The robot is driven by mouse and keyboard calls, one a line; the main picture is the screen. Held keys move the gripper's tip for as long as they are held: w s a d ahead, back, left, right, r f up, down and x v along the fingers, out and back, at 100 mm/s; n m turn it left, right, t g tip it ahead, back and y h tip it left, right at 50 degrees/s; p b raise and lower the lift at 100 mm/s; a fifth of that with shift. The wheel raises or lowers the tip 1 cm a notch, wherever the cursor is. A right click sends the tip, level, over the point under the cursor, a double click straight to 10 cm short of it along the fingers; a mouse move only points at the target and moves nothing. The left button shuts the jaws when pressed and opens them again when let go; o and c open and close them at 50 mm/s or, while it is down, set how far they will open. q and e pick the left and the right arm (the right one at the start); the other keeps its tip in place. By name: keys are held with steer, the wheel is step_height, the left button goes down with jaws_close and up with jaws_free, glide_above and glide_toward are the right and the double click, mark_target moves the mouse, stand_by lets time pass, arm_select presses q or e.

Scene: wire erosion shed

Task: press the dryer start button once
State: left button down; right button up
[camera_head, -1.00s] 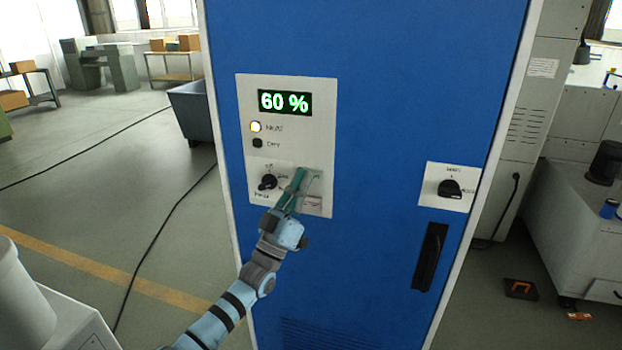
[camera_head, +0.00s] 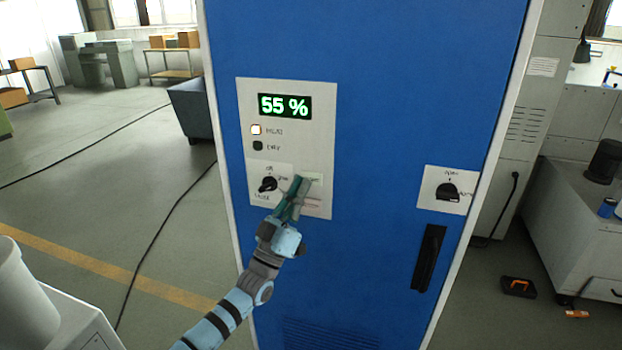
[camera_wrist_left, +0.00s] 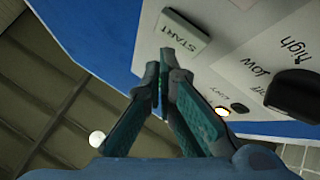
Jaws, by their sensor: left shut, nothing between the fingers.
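The blue dryer cabinet (camera_head: 400,90) has a pale control panel (camera_head: 290,150). A green display (camera_head: 285,106) reads 55 %. In the left wrist view a pale plate marked START (camera_wrist_left: 181,36) is just beyond my fingertips; in the head view my fingers partly cover that spot. My left gripper (camera_head: 299,179) is shut and empty, its fingertips in front of the panel's lower right part. It also shows in the left wrist view (camera_wrist_left: 163,78). I cannot tell whether the tips touch the plate. My right gripper is not in view.
Left of my fingers is a black knob (camera_head: 267,184), also seen in the left wrist view (camera_wrist_left: 293,95). A lit lamp (camera_head: 256,129) sits above a dark one (camera_head: 258,146). Another knob (camera_head: 447,191) and a black handle (camera_head: 429,258) are farther right. Open floor lies left.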

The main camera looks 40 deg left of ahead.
arm_select(q)
steer(key=s+p, duration=0.1)
steer(key=s+d+p, duration=0.1)
steer(key=s, duration=0.1)
steer(key=s+p, duration=0.1)
steer(key=shift+s+d+p, duration=0.3)
steer(key=shift+p, duration=0.1)
stand_by(0.5)
